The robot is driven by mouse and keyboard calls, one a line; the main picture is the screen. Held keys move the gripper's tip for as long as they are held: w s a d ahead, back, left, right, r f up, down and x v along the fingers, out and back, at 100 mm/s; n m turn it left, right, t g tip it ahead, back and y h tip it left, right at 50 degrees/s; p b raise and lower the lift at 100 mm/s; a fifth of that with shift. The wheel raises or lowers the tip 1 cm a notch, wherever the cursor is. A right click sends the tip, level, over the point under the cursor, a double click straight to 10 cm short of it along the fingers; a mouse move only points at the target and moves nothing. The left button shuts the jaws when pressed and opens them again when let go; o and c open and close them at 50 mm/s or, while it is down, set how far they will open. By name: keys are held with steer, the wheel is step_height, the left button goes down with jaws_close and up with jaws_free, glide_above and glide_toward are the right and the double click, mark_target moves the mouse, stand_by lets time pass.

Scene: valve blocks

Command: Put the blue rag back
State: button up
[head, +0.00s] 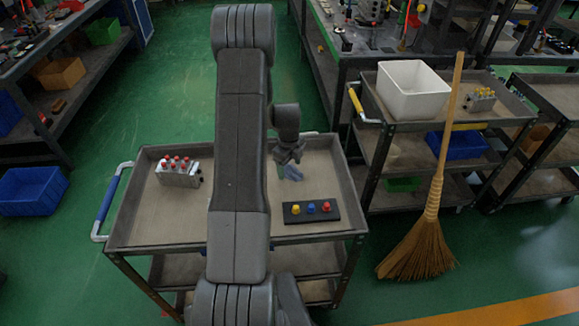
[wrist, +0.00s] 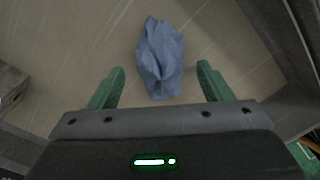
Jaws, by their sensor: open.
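The blue rag (wrist: 161,58) is a crumpled cloth lying on the tray of the near cart (head: 230,238). In the head view the rag (head: 292,173) shows just below my gripper (head: 289,163), partly hidden by it. In the wrist view my gripper (wrist: 160,84) has its two green fingers spread wide apart. The rag lies between and just beyond the fingertips, and neither finger touches it. I cannot tell the exact height of the gripper above it.
A valve block with red knobs (head: 178,172) stands at the cart's left. A black plate with yellow, blue and red knobs (head: 312,211) lies in front of the rag. A second cart at the right holds a white bin (head: 412,90); a broom (head: 425,225) leans against it.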

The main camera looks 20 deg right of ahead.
mark_target(289, 167)
step_height(289, 167, up, 11)
steer(key=b, duration=0.1)
steer(key=shift+a+r, duration=0.15)
steer(key=shift+r, duration=0.05)
steer(key=shift+s, duration=0.1)
step_height(289, 167, down, 13)
steer(key=shift+r, duration=0.1)
steer(key=shift+w+r+p, duration=0.2)
steer(key=shift+r+p, duration=0.25)
steer(key=shift+r, duration=0.3)
steer(key=shift+s+r, duration=0.1)
steer(key=shift+r, duration=0.6)
